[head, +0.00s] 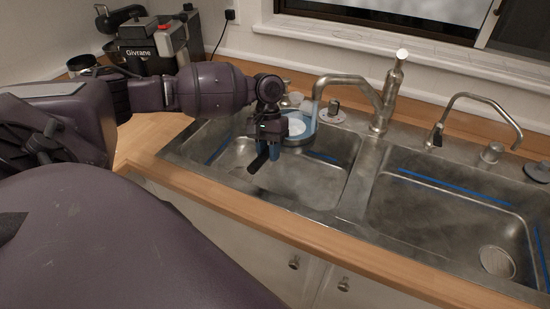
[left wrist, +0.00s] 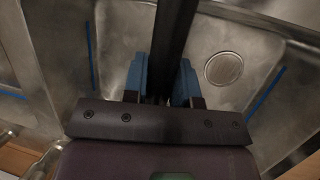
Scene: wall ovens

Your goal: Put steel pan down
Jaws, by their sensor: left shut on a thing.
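The steel pan (head: 321,156) is in the left basin of the sink (head: 345,200), below the faucet spout. Its round rim is partly hidden behind my gripper, and a pale area shows inside it. My left gripper (head: 268,152) is shut on the pan's dark handle (head: 257,161), whose end sticks out toward the front. In the left wrist view the handle (left wrist: 174,40) runs between the blue fingers of the gripper (left wrist: 160,82). The pan's bowl is not clear there. Whether the pan touches the basin floor I cannot tell. My right gripper is not in view.
The tall faucet (head: 381,105) stands behind the basins, with a bluish stream under its spout. The right basin (head: 440,225) is empty, with a round drain. A small tap (head: 480,100) stands behind it. A coffee machine (head: 150,50) is at the back left.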

